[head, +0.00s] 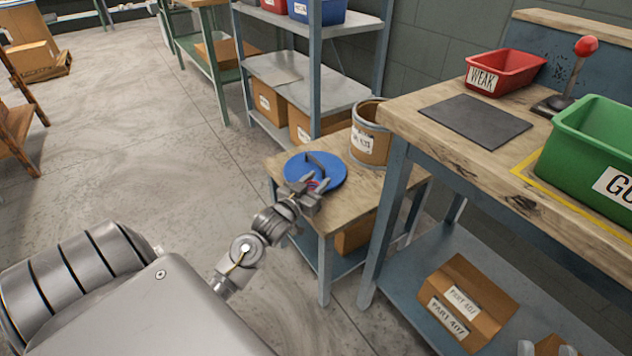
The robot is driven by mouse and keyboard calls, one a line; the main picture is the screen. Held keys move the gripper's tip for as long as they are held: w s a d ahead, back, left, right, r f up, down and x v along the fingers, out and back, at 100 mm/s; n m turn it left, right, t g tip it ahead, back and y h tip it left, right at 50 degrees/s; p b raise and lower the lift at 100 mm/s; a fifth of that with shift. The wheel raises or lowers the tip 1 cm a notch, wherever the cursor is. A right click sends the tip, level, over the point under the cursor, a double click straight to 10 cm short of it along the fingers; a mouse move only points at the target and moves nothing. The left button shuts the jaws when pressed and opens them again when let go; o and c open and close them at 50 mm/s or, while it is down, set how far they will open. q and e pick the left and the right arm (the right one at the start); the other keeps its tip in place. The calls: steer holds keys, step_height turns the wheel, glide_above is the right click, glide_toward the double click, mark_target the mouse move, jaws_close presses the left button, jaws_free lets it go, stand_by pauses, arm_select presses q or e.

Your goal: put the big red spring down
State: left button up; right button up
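No whole red spring can be made out in the head view. My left gripper (312,188) is over the near edge of a round blue disc (298,174) on a small wooden side table (341,204). A small spot of red shows between its fingers, too small to identify. Whether the fingers are closed on it is unclear. The disc has a dark raised bar (318,162). My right gripper (546,349) barely enters at the bottom right edge. Its two pale fingertips are apart; the rest is cut off.
An open round tin (371,145) stands behind the disc. The workbench (411,112) on the right holds a dark mat (475,123), a red "WEAK" bin (503,72), a red-knobbed lever (584,47) and a green bin (603,130). A "PART 407" carton (466,298) is on its lower shelf.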

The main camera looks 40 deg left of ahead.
arm_select(q)
steer(key=o, duration=0.5)
steer(key=shift+c, duration=0.2)
steer(key=shift+r, duration=0.2)
steer(key=s+d+p, duration=0.1)
steer(key=s+p, duration=0.1)
steer(key=s, duration=1)
arm_select(e)
steer(key=f+g, duration=0.1)
steer(key=a+f+g+h, duration=0.1)
steer(key=f, duration=0.1)
steer(key=f+g, duration=0.1)
steer(key=shift+w+a+f+g+h, duration=0.2)
steer(key=shift+w+g+h, duration=0.15)
steer(key=shift+g+h, duration=0.05)
arm_select(q)
steer(key=shift+d, duration=0.15)
